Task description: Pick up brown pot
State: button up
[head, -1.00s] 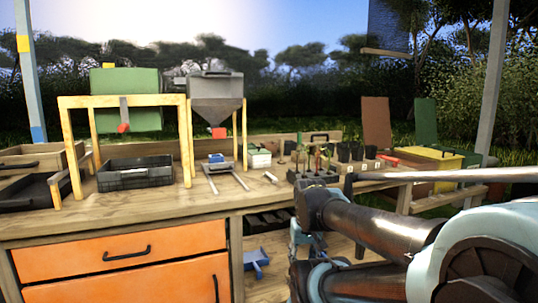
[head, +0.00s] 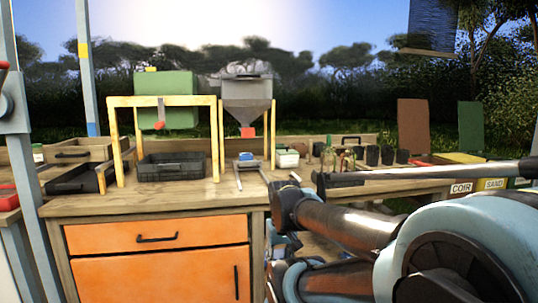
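A small brownish pot-like object (head: 318,149) stands at the back of the wooden bench, right of centre in the head view. It is too small for me to be sure that it is the brown pot. Several dark pots (head: 388,155) stand to its right, with small plants (head: 345,158) between. My arm fills the lower right and covers part of the bench in front of the pots. I cannot make out my gripper's fingers.
The wooden bench (head: 150,205) has orange drawers (head: 150,235). A black crate (head: 170,168) sits under a yellow frame with a green drum (head: 175,98). A grey hopper (head: 247,95) stands beside it. Bins labelled COIR (head: 461,188) and SAND (head: 494,184) are at right. A post (head: 30,180) rises at left.

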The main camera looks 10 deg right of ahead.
aim_at(302, 147)
jog(key=u, duration=1.95)
jog(key=k, duration=1.2)
jog(key=z, duration=2)
jog(key=i, duration=1)
